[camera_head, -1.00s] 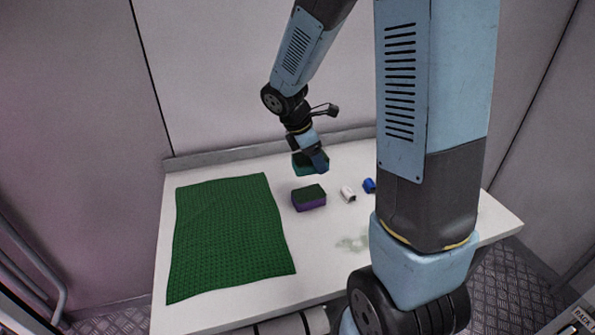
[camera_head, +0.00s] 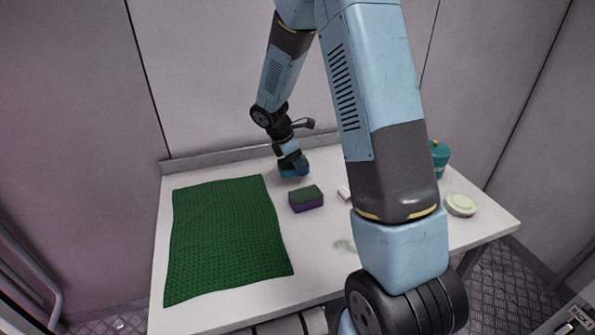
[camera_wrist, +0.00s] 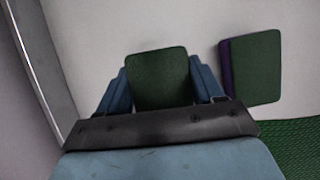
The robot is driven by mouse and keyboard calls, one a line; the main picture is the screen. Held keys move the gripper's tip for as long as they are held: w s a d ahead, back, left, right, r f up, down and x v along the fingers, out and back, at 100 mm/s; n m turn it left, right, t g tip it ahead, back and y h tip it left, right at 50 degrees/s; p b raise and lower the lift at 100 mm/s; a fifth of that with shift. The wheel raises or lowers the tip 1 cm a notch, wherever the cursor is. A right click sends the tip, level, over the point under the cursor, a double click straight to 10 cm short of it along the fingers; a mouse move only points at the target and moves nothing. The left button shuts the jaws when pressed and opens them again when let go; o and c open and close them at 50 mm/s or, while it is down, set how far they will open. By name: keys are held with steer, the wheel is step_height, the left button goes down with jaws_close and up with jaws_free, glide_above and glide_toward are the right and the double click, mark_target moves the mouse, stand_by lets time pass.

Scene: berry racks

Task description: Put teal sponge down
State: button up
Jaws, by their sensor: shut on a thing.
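The teal sponge (camera_head: 287,171) has a dark green top and is at the back of the white table, behind a purple sponge. My gripper (camera_head: 293,163) is shut on it from above and covers part of it. In the wrist view the sponge's green top (camera_wrist: 160,79) sits between the two blue fingers of my gripper (camera_wrist: 160,88). Whether its underside touches the table is hard to tell.
The purple sponge (camera_head: 306,199) with a green top lies close by. A green mat (camera_head: 226,238) covers the table's (camera_head: 318,265) left part. A small white object (camera_head: 343,193), a teal container (camera_head: 439,158) and a pale round dish (camera_head: 460,205) are to the right. A greenish smudge (camera_head: 345,245) marks the front.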

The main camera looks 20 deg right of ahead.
steer(key=shift+w+f, duration=0.25)
steer(key=shift+f, duration=1.5)
steer(key=shift+f, duration=0.1)
steer(key=o, duration=1.3)
